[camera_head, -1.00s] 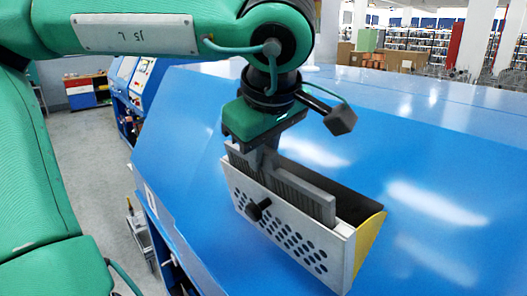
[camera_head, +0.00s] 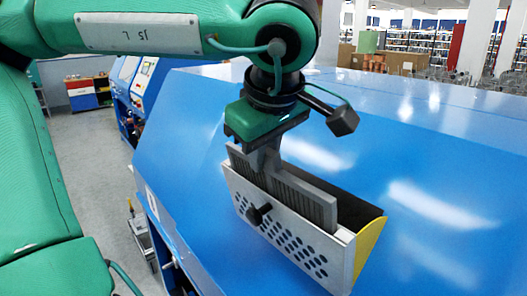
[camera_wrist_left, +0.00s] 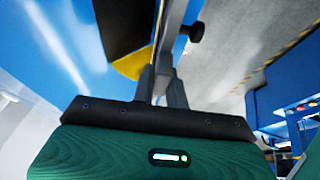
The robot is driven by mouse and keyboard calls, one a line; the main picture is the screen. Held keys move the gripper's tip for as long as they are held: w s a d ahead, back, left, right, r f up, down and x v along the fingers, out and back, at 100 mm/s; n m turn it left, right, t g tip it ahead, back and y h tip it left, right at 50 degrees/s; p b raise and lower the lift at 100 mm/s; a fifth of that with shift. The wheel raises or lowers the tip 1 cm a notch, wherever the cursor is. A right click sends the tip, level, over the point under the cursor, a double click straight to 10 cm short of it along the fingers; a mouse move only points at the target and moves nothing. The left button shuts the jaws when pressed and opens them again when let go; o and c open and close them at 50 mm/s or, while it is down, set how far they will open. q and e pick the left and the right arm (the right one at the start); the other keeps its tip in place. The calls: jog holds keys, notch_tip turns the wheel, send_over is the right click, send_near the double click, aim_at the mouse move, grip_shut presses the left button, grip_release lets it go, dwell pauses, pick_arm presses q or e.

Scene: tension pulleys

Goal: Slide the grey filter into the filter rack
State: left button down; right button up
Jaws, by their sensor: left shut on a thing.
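The filter rack (camera_head: 290,240) is a white box with a perforated front, a black knob and a yellow end, set on the sloping blue machine. The grey filter (camera_head: 304,199) is a ribbed panel standing in the rack's open top, its lower part hidden behind the front wall. My left gripper (camera_head: 264,160) is above the rack, pointing down, shut on the filter's upper edge. In the left wrist view the gripper fingers (camera_wrist_left: 163,84) close on the thin filter edge (camera_wrist_left: 170,40), with the rack's yellow end (camera_wrist_left: 132,64) beside it. My right gripper is not in view.
The blue machine top (camera_head: 440,190) is broad and clear around the rack. The black knob (camera_head: 258,214) sticks out from the rack's front. Cardboard boxes (camera_head: 400,60) and shelves stand far behind. Grey floor lies at the left.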

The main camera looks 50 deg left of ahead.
pick_arm(q)
jog(key=shift+r, duration=0.15)
jog(key=shift+s+r+p, duration=0.25)
jog(key=shift+r+p, duration=0.45)
jog(key=shift+r, duration=0.25)
jog(key=shift+s+r+p, duration=0.2)
jog(key=shift+r+p, duration=0.5)
jog(key=shift+r, duration=0.3)
jog(key=shift+s+a+r+p, duration=0.1)
jog(key=shift+s+r+p, duration=0.15)
jog(key=shift+r+p, duration=0.6)
jog(key=shift+s+r+p, duration=0.2)
jog(key=shift+r+p, duration=0.35)
jog(key=shift+r, duration=0.45)
jog(key=shift+s+r+p, duration=0.2)
jog(key=shift+r+p, duration=0.4)
jog(key=shift+r, duration=0.2)
jog(key=shift+s+r+p, duration=0.15)
jog(key=shift+r+p, duration=0.45)
jog(key=shift+r, duration=0.2)
